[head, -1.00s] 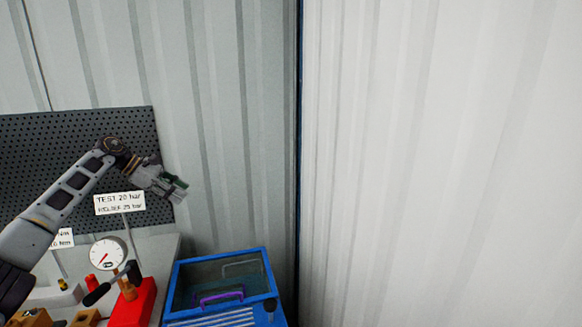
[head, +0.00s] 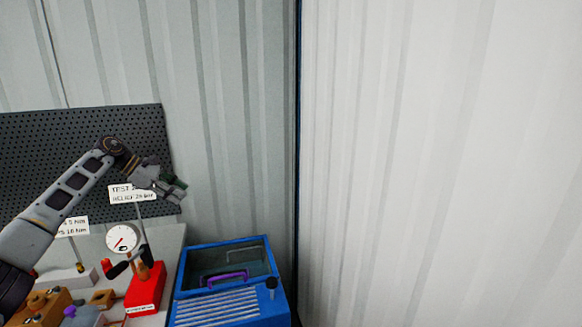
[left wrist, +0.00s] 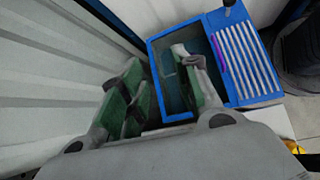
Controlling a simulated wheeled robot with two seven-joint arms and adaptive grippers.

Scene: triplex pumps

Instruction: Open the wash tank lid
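The wash tank (head: 228,308) is a blue box at the bottom middle of the head view, right of the bench. Its rear top is a blue-rimmed dark, glassy area, and I cannot tell whether the lid is up or down. A purple handle (head: 224,280) shows at the front of this area; a purple strip (left wrist: 220,50) shows in the left wrist view. My left gripper (head: 176,191) is up and left of the tank, apart from it. Its green-padded fingers (left wrist: 162,92) are spread and empty. In the wrist view one finger hides part of the tank. My right gripper is out of view.
A bench (head: 172,245) left of the tank holds a pressure gauge (head: 122,238) on a red block (head: 146,288) and several small parts. A pegboard (head: 60,150) and corrugated walls stand behind. A dark knob (head: 271,284) rises at the tank's right side.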

